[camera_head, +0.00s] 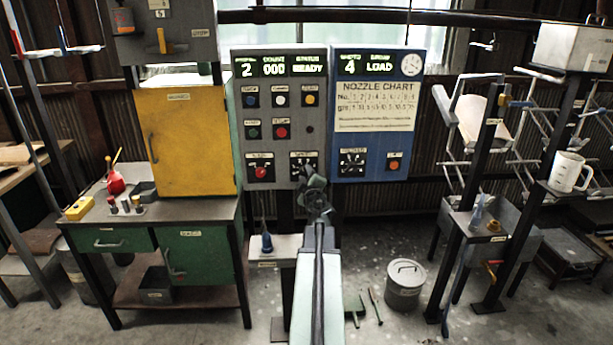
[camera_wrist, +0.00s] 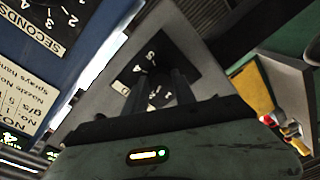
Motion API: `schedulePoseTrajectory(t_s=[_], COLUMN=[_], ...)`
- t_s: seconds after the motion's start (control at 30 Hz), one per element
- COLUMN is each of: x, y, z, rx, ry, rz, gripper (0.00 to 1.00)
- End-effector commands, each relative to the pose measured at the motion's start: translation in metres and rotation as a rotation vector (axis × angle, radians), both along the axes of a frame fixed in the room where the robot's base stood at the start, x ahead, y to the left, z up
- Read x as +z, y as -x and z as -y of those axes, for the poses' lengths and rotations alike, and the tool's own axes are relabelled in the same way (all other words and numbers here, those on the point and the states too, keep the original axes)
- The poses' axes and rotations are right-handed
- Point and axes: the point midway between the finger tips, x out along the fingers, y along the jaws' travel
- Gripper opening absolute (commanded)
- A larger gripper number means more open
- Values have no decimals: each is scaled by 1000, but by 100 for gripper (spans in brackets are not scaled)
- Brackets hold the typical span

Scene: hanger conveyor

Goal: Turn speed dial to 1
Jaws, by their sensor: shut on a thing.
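The speed dial (camera_head: 304,160) is a black dial with white numerals at the lower right of the grey control panel (camera_head: 270,145). My gripper (camera_head: 313,178) is in front of it and hides its lower part. In the wrist view my gripper (camera_wrist: 160,95) is shut on the dial's knob, one dark finger on each side. The numbered black plate of the speed dial (camera_wrist: 157,58) shows behind the fingers, tilted in the picture. Which numeral the knob points to cannot be told. The grey panel's leftmost display (camera_head: 247,69) reads 2.
Right of my gripper is a blue panel (camera_head: 372,60) with another black dial (camera_head: 352,162) and a red button (camera_head: 394,163). A red button (camera_head: 260,172) sits left of the speed dial. A yellow cabinet (camera_head: 190,145) stands left, a lidded bucket (camera_head: 405,285) on the floor right.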

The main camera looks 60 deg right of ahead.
Motion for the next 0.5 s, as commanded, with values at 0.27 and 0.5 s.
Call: schedulePoseTrajectory(t_s=[0.27, 0.5], x=[2, 3], y=[0, 1], z=[0, 0], rx=[2, 2], ry=[101, 221], rz=[-140, -309], gripper=[0, 0])
